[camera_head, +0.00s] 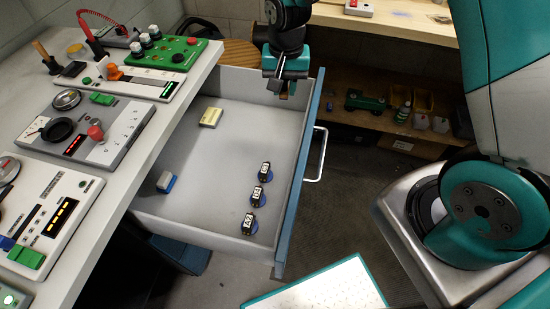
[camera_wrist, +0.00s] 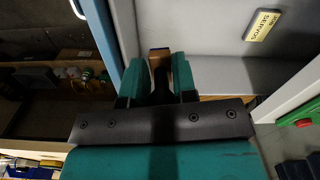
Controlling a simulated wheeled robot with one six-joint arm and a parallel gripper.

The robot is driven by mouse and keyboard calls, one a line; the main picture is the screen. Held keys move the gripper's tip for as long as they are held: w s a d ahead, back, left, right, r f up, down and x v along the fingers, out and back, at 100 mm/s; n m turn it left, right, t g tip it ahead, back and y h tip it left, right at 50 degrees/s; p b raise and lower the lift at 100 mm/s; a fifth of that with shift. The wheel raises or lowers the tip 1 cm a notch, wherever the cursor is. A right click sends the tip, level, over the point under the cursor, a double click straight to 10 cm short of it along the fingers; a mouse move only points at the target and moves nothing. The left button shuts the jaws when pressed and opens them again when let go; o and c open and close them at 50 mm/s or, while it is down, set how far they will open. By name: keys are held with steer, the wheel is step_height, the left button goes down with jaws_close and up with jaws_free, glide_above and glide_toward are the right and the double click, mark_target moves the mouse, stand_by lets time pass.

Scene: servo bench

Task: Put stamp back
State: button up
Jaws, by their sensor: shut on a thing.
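My gripper (camera_head: 284,86) hangs over the far right corner of the open drawer (camera_head: 215,160), near its blue front panel. In the wrist view my gripper (camera_wrist: 160,78) has its teal fingers closed on a small brown, wood-coloured piece with a dark part below it. This piece appears to be the stamp (camera_wrist: 159,53); it also shows as a small brown tip in the head view (camera_head: 291,88). Most of it is hidden between the fingers. It is held near the drawer's rim, and I cannot tell its height above the drawer floor.
In the drawer lie a beige plate (camera_head: 210,117), a blue-grey block (camera_head: 166,182) and three small dark pieces on blue discs (camera_head: 257,197). The drawer's middle is clear. Control panels (camera_head: 82,130) crowd the left bench. A shelf (camera_head: 365,110) stands beyond the drawer.

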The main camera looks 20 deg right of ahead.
mark_target(274, 149)
steer(key=shift+m, duration=0.7)
steer(key=f, duration=0.6)
steer(key=a+f+b, duration=0.1)
steer(key=f, duration=0.6)
steer(key=a+f+b, duration=0.1)
steer(key=f, duration=0.5)
steer(key=shift+w+a+f, duration=0.2)
steer(key=shift+f, duration=0.15)
steer(key=shift+f, duration=0.2)
steer(key=o, duration=0.9)
steer(key=shift+r, duration=0.1)
steer(key=shift+c, duration=0.2)
steer(key=shift+r, duration=0.1)
